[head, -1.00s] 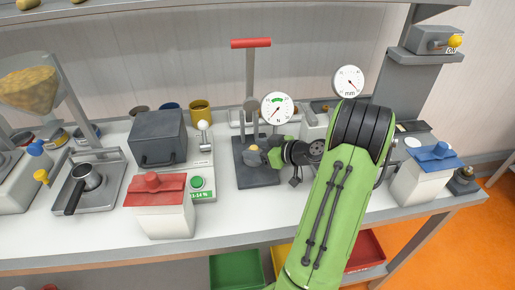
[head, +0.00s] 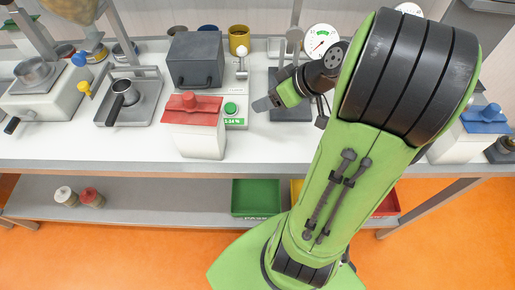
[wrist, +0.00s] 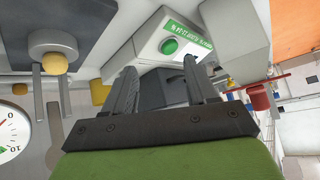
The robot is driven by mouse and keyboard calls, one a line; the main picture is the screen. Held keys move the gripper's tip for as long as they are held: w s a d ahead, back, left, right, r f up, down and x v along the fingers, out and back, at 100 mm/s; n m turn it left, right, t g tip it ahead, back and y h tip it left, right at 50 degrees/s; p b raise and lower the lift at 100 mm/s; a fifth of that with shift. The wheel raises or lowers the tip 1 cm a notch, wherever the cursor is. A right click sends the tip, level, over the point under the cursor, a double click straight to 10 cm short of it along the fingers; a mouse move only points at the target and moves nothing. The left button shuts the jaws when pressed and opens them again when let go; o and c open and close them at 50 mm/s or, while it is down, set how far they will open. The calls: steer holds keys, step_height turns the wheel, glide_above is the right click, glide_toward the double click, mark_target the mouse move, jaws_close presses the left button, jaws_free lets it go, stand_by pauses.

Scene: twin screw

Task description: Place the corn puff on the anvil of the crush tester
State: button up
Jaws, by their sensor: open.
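The corn puff (wrist: 54,63) is a small yellow ball at the upper left of the wrist view. It appears to rest on the round grey anvil (wrist: 52,42) of the crush tester, above its dark base plate (wrist: 110,18). In the head view the tester's dark base (head: 290,110) and dial (head: 321,41) show, but my gripper and arm cover the anvil area and I cannot see the puff there. My gripper (head: 262,103) is open and empty, left of the tester. In the wrist view its two fingers (wrist: 158,75) stand apart, away from the puff.
Left of my gripper is a meter with a green button (head: 231,109) and a grey box (head: 195,60) behind it. A red-lidded container (head: 194,125) stands near the bench's front edge. A pan on a tray (head: 128,100) is farther left. Bare bench shows in front of the tester.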

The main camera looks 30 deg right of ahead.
steer(key=s+a+r+g+h, duration=0.2)
steer(key=s+a, duration=0.2)
steer(key=a, duration=0.6)
steer(key=s+a+r+m+h, duration=0.1)
steer(key=s+a+m, duration=0.2)
steer(key=s, duration=0.7)
steer(key=shift+a+r+h, duration=0.4)
step_height(320, 180, up, 6)
steer(key=p, duration=0.5)
steer(key=shift+f, duration=0.15)
steer(key=shift+c, duration=0.3)
